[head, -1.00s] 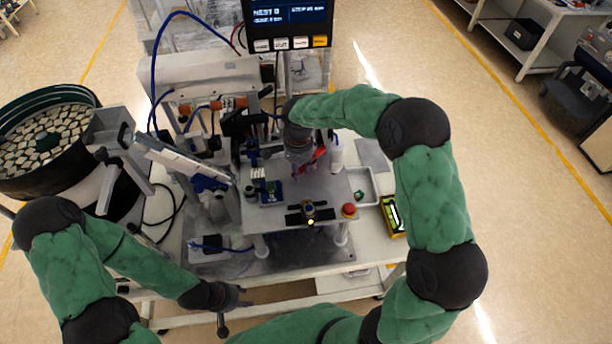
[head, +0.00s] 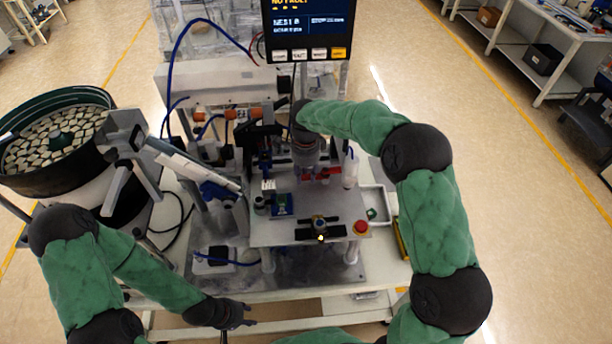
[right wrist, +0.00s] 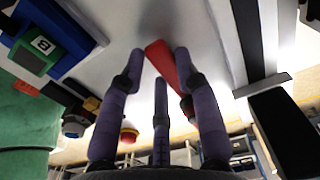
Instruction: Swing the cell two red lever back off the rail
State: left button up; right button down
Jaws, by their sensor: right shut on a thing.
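The red lever (head: 324,173) lies roughly crosswise above the grey work plate (head: 345,208) of the cell, partly hidden by my right gripper (head: 304,172) in the head view. In the right wrist view the red lever (right wrist: 162,66) sits between the purple fingers of my right gripper (right wrist: 160,75), which is shut on it. The rail and the lever's far end are hard to make out. My left gripper (head: 238,314) hangs at the front edge of the table, away from the lever; its finger opening is too small and dark to judge.
A bowl feeder (head: 55,140) full of pale parts stands at the left. A blue block with a green part (head: 281,205) is on the plate, with a red button (head: 361,227) at its front right corner. A white upright cylinder (head: 350,170) stands close right of the lever. A display (head: 309,25) hangs above.

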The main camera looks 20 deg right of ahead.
dwell(0.4)
jog(key=c, duration=0.9)
grip_release()
notch_tip(320, 180, up, 12)
